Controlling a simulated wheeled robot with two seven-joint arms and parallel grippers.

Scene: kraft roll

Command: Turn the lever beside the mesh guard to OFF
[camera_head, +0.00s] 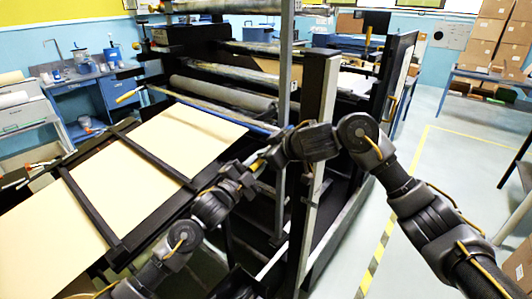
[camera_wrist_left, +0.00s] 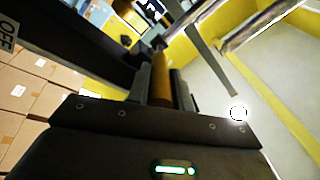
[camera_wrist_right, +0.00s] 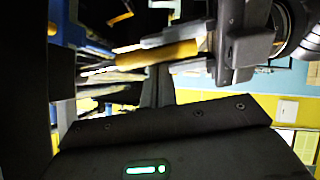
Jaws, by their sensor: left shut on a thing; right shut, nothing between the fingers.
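An orange-yellow lever handle (camera_wrist_left: 161,80) stands between the fingers of my left gripper (camera_wrist_left: 160,92), which is shut on it. A plate lettered OFF (camera_wrist_left: 8,36) shows at the left edge of the left wrist view. In the right wrist view the yellow handle (camera_wrist_right: 160,52) lies across the picture, with my left gripper (camera_wrist_right: 240,48) at its right end. In the head view my left gripper (camera_head: 240,178) and right gripper (camera_head: 270,156) are close together in front of the machine. The right gripper is shut and empty. I cannot clearly pick out the mesh guard.
Kraft paper (camera_head: 120,175) lies on the machine's bed at left, below a grey roller (camera_head: 220,95). A black upright post (camera_head: 318,100) stands close behind my right arm. Another yellow handle (camera_head: 126,96) sticks out at left. Open floor (camera_head: 450,170) lies at right.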

